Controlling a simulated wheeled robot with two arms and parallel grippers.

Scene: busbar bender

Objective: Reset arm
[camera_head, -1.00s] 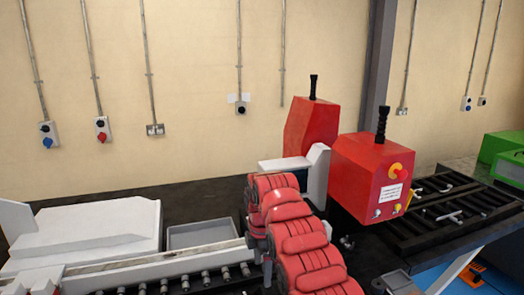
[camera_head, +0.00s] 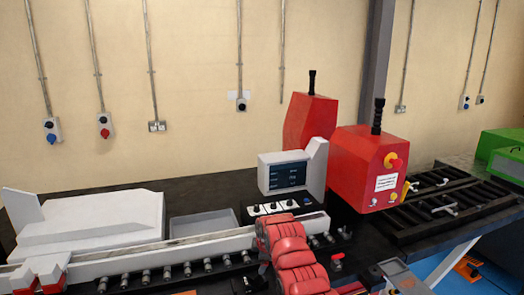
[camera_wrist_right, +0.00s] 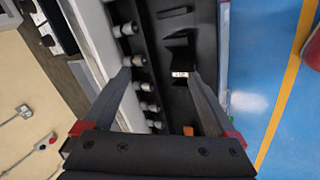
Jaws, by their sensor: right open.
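My right arm (camera_head: 292,258), with red ribbed segments, reaches over the machine's front edge in the head view. Its gripper cannot be made out there. In the right wrist view my right gripper (camera_wrist_right: 160,75) is open, with its two dark fingers apart and nothing between them. Below the fingers lie a row of rollers (camera_wrist_right: 140,62) and a dark machine bed (camera_wrist_right: 175,55).
The bender's red housings (camera_head: 368,165) and grey screen (camera_head: 284,174) stand behind my right arm. A white rail (camera_head: 160,253) with rollers runs left. A grey tray (camera_head: 203,224) lies behind it. A black rack (camera_head: 440,205) is at right. Blue floor (camera_wrist_right: 262,60) shows beside the bed.

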